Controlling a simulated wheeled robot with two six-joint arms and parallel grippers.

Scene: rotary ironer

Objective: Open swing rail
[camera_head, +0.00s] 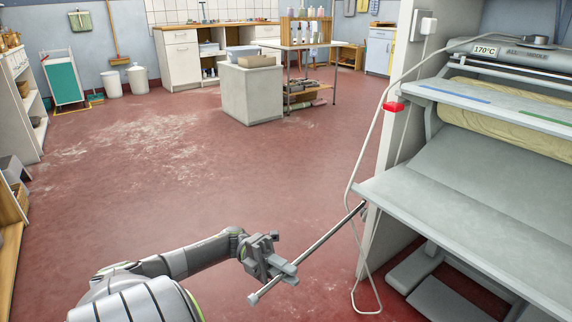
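The swing rail (325,239) is a thin grey metal bar. It sticks out from the left side of the ironer (460,225) toward the lower left, and its free end with a small cap shows near the bottom middle. My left gripper (284,272) is at the rail near this free end, its fingers crossing the bar. It looks shut on the rail, though the far finger is partly hidden. The rail's other end meets the ironer below the front edge of its grey feed board. My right gripper is not in view.
A white cable or hose (351,185) hangs in a loop by the ironer, close behind the rail. A grey-white cabinet (250,95) stands farther back. The red floor between is clear.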

